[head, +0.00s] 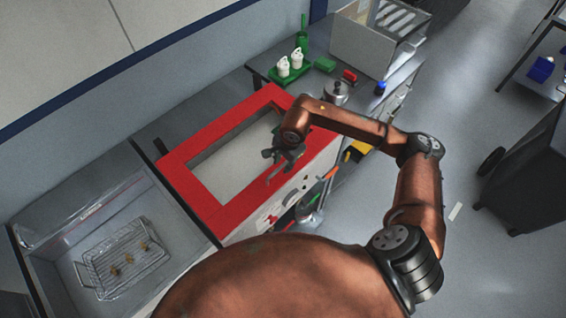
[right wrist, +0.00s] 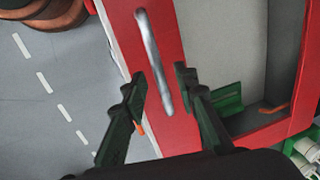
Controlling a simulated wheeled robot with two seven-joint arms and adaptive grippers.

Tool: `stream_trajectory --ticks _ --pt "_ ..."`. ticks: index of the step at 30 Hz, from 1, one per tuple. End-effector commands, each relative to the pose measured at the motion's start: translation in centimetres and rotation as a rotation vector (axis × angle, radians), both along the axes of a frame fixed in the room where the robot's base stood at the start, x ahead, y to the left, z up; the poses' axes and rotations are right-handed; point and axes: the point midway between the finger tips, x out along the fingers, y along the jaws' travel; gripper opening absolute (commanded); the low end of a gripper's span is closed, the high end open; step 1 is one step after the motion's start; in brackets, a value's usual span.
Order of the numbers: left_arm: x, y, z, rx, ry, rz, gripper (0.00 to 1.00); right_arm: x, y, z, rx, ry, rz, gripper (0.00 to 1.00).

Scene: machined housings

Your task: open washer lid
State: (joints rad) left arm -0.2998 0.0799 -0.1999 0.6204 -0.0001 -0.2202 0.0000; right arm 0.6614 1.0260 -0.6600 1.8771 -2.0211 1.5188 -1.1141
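The washer lid (head: 212,127) is a red frame around a pale window and lies flat on the washer in the head view. Its red front edge (right wrist: 188,135) shows in the right wrist view with a silver bar handle (right wrist: 152,55) on it. My right gripper (head: 272,168) is over the front edge of the lid. In the right wrist view its two dark fingers (right wrist: 160,82) are apart, with the handle showing between them. I cannot tell how far the fingers are above the handle. In the head view the handle is hidden or too small to see. My left gripper is not in view.
A sink with a wire basket (head: 124,262) is left of the washer. A bench behind holds a green tray with white bottles (head: 283,67), a metal pot (head: 337,91) and a grey box (head: 362,45). A dark cart (head: 525,170) stands at the right. Floor between is mostly clear.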

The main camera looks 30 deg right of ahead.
Motion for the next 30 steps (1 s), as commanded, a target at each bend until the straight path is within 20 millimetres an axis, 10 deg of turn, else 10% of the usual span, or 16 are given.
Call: stream_trajectory --ticks 30 --pt "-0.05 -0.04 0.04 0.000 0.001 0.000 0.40 0.08 0.06 -0.31 0.001 -0.001 -0.001 0.00"
